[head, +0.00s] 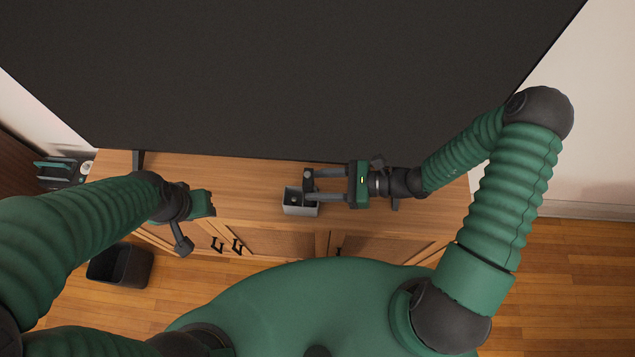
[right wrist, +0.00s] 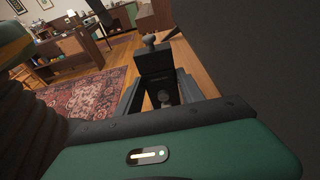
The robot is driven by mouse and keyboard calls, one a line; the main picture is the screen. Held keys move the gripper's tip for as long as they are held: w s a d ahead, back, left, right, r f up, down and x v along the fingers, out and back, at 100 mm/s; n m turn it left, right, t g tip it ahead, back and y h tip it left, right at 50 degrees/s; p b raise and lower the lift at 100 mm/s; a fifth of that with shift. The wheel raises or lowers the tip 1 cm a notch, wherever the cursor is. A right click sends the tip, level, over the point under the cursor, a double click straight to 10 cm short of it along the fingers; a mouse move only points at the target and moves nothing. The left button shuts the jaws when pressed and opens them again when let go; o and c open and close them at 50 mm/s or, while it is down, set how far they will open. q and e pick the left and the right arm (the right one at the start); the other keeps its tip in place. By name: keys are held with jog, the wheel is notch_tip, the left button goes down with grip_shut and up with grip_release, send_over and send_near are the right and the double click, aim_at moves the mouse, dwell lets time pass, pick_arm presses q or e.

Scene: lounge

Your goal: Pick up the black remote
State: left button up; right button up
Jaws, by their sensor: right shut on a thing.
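My right gripper (head: 312,184) reaches in from the right over the wooden cabinet top, its two fingers pointing left. The right wrist view shows a dark block (right wrist: 155,64) with a round knob between the fingers. I cannot make out a clear black remote; one may be hidden by the fingers or the box. My left gripper (head: 201,204) hangs at the left above the cabinet front. Its fingers do not show clearly.
A dark bin (head: 120,265) stands on the wooden floor at the left. The cabinet top between my arms is mostly clear. A patterned rug (right wrist: 95,90) lies on the floor in the right wrist view.

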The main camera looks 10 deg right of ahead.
notch_tip(320, 180, up, 8)
jog(key=p, duration=0.7)
jog(key=shift+r, duration=0.25)
dwell(0.4)
